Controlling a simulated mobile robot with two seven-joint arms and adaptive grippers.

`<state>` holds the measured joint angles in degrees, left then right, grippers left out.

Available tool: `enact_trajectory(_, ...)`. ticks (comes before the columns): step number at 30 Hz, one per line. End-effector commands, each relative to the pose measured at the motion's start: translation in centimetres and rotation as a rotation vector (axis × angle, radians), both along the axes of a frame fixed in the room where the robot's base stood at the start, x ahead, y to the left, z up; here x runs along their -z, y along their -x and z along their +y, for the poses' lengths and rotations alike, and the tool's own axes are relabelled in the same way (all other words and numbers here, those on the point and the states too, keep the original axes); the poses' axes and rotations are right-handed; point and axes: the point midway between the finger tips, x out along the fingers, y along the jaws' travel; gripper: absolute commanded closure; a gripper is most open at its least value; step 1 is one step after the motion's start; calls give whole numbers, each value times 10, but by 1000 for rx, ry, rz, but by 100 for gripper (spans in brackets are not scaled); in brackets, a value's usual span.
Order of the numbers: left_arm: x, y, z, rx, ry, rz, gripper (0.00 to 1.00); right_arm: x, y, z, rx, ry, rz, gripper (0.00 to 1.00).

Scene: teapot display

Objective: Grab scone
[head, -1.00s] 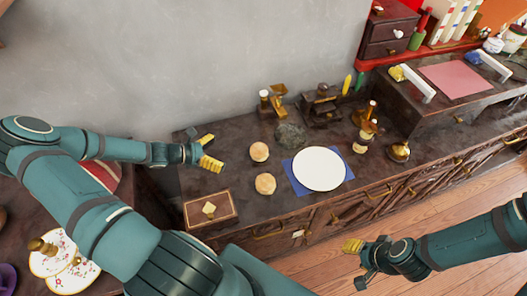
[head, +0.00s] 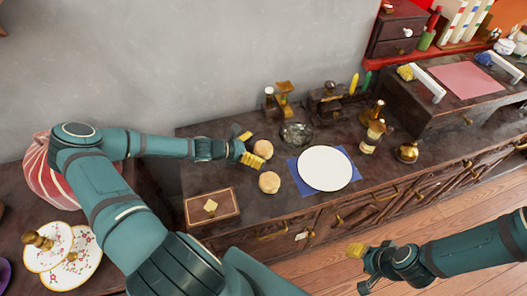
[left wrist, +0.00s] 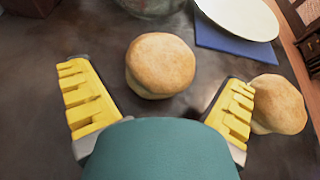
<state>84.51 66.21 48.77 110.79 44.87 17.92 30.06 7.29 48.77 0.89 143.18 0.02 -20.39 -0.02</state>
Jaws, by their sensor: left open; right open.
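Two round golden scones lie on the dark counter. The farther scone (head: 263,149) is just beyond my left gripper (head: 249,148), which is open, with yellow-padded fingers. In the left wrist view this scone (left wrist: 160,65) sits ahead, between the lines of the two fingers, with nothing gripped. The nearer scone (head: 269,182) lies closer to the counter's front; in the left wrist view it (left wrist: 280,104) is at the right, partly behind the right finger. My right gripper (head: 360,268) is open and empty, out over the floor.
A white plate (head: 325,168) on a blue mat (head: 293,170) is right of the scones. A glass bowl (head: 296,134) stands behind them. A wooden box (head: 212,207) is at the front left. Bottles (head: 372,136) and a brass pot (head: 408,152) stand farther right.

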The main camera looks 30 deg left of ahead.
Motion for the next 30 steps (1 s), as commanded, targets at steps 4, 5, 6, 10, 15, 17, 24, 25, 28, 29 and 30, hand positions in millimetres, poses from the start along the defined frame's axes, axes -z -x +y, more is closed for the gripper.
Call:
enact_trajectory(4,5,-8,-7,0,0,0,0,4,-1,0,1,0,-2,53)
enact_trajectory(5,5,-9,-7,-1,0,0,0,4,-1,0,1,0,-2,53)
enact_trajectory(6,5,-9,-7,-1,-1,1,0,3,-1,0,1,0,-2,53)
enact_trajectory(10,5,-9,-7,-1,-1,1,0,3,-1,0,1,0,-2,53)
enact_trajectory(15,5,-9,-7,-1,-1,1,49,3,-1,0,1,0,-2,53)
enact_trajectory(17,5,-9,-7,-1,-1,1,70,3,-1,0,1,0,-2,53)
enact_trajectory(24,5,-9,-7,0,0,1,72,3,-1,0,1,0,-2,53)
enact_trajectory(25,5,-9,-7,0,0,1,72,3,-1,0,1,0,-2,53)
enact_trajectory(28,4,-9,-7,0,0,1,72,3,-1,0,1,0,-2,53)
enact_trajectory(29,3,-9,-7,0,0,1,72,3,-1,0,1,0,-2,53)
enact_trajectory(30,1,-9,-7,0,-1,1,72,2,-1,0,1,0,-2,53)
